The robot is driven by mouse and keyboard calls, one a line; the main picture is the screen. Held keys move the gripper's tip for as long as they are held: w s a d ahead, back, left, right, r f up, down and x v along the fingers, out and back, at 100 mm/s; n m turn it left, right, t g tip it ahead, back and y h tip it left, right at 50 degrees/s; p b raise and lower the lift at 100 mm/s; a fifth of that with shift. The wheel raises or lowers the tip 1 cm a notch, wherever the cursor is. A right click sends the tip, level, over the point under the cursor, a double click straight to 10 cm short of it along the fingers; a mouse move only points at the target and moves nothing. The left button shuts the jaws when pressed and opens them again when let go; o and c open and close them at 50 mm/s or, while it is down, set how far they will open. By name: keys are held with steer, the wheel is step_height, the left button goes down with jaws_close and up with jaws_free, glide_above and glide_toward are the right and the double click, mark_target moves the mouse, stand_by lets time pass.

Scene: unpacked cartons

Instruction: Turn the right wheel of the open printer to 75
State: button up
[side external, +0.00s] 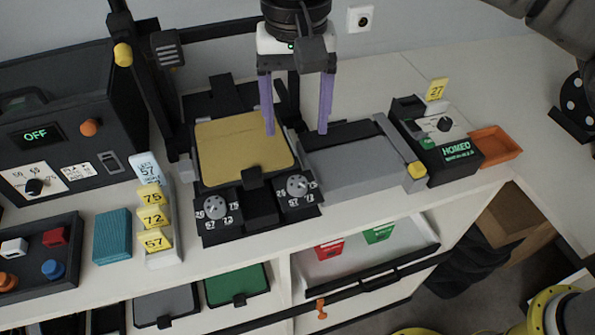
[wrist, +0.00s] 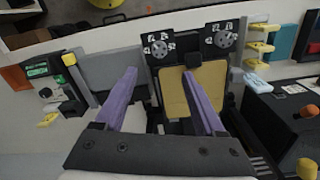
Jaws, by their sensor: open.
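The open printer (side external: 203,228) is a dark frame with a gold plate (side external: 240,150) on it. Its right wheel (side external: 296,185), a small grey disc, sits at the front right corner, ringed by white numbers, 75 among them. In the wrist view, seen from the opposite side, this wheel (wrist: 159,49) is on the left of the pair. I cannot read its setting. The left wheel (side external: 215,207) matches it. My gripper (side external: 296,133) is open and empty, its purple fingers pointing down behind the right wheel, near the gold plate's right edge. It also shows in the wrist view (wrist: 160,73).
A grey flat block (side external: 355,170) adjoins the printer on the right, with a black HOMED unit (side external: 450,150) beyond. A stand of yellow number tags (side external: 155,215) and a teal block (side external: 113,236) are left. The printer's dark upright (side external: 150,80) rises behind.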

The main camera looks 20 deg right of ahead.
mark_target(297, 182)
step_height(297, 182, down, 13)
steer(key=shift+r, duration=0.15)
stand_by(0.4)
jaws_close()
